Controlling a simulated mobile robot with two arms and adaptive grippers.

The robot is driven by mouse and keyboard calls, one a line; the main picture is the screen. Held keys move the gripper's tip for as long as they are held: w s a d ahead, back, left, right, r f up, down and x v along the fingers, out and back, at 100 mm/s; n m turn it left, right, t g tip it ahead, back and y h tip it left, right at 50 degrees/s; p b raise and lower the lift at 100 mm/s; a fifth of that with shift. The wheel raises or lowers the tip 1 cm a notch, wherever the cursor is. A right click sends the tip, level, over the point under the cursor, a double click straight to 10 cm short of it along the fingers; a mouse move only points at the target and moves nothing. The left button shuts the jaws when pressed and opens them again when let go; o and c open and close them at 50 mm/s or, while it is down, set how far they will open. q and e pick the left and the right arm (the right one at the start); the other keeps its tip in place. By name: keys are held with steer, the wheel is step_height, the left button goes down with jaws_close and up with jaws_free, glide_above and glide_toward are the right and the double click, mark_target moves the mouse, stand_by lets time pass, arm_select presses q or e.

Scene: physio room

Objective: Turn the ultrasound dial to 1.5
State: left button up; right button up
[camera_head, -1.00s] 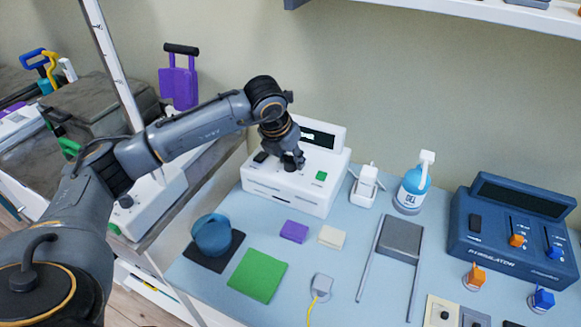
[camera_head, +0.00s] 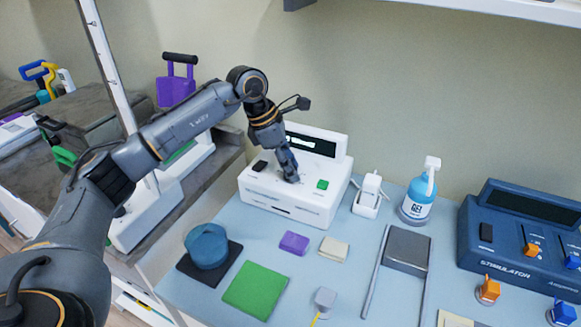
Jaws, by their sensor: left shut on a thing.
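The white ultrasound unit (camera_head: 258,193) stands at the back left of the blue table. It has a dark display (camera_head: 325,147) with a small lit readout too small to read, a black switch (camera_head: 259,166) and a green button (camera_head: 322,184). My left gripper (camera_head: 290,179) points down onto the unit's top panel, between the switch and the green button. It is shut on the dial, which the fingers hide, so I cannot read its setting. My right gripper is not in view.
Right of the unit stand a white probe in its holder (camera_head: 368,196) and a blue gel bottle (camera_head: 418,200). A dark blue stimulator (camera_head: 505,248) is at far right. Purple (camera_head: 294,243), cream (camera_head: 334,249) and green (camera_head: 257,290) pads lie in front.

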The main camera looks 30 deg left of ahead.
arm_select(q)
steer(key=m+g, duration=0.1)
steer(key=m, duration=0.2)
steer(key=m+g, duration=0.1)
steer(key=m, duration=0.3)
steer(key=shift+g, duration=0.4)
steer(key=m+g+b, duration=0.1)
steer(key=m, duration=0.3)
steer(key=shift+m+g+y, duration=0.3)
steer(key=shift+m+g, duration=0.4)
steer(key=shift+m, duration=0.9)
steer(key=o, duration=1.1)
steer(key=shift+o, duration=0.2)
steer(key=v, duration=1.2)
steer(key=shift+f, duration=0.1)
